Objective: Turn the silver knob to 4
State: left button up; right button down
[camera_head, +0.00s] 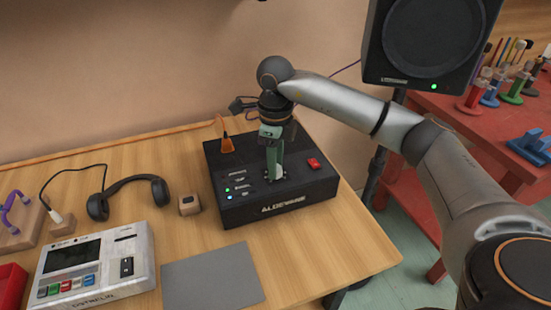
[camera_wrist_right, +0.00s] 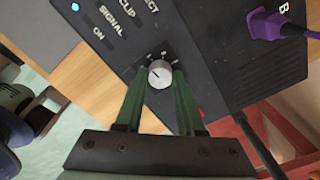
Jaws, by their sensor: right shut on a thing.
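The silver knob (camera_wrist_right: 160,73) is on the top panel of a black amplifier box (camera_head: 235,212), which also fills the upper part of the right wrist view (camera_wrist_right: 225,70). Small white marks ring the knob, but I cannot read the numbers or tell which one it points to. My right gripper (camera_head: 274,173) reaches down onto the panel from above. In the right wrist view its two green fingers (camera_wrist_right: 160,82) are on either side of the knob, shut on it. In the head view the fingers hide the knob. My left gripper is not in view.
The box carries a red switch (camera_head: 313,163), an orange plug (camera_head: 226,145) and lit indicators. A wooden block (camera_head: 189,205), headphones (camera_head: 128,182), a pale device (camera_head: 92,265) and a grey mat (camera_head: 212,278) lie to its left and front. A speaker (camera_head: 430,45) stands behind right.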

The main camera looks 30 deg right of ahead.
jog(key=m, duration=0.3)
jog(key=shift+r+p, duration=0.15)
jog(key=shift+p, duration=0.25)
jog(key=m+p, duration=0.1)
jog(key=m, duration=0.2)
jog(key=shift+m, duration=0.3)
jog(key=m+p, duration=0.1)
jog(key=m, duration=0.2)
jog(key=shift+m, duration=0.3)
jog(key=m+p, duration=0.1)
jog(key=m, duration=0.2)
jog(key=shift+m, duration=0.3)
jog(key=m+p, duration=0.1)
jog(key=m, duration=0.2)
jog(key=shift+m, duration=0.3)
jog(key=m+p, duration=0.1)
jog(key=m, duration=0.2)
jog(key=shift+m+p, duration=0.3)
jog(key=shift+p, duration=0.05)
jog(key=m+p, duration=0.1)
jog(key=m, duration=0.2)
jog(key=shift+m, duration=0.3)
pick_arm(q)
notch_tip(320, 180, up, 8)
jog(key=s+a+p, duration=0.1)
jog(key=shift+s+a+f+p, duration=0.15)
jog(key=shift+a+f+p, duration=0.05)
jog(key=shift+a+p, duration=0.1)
pick_arm(e)
jog(key=shift+m, duration=1.6)
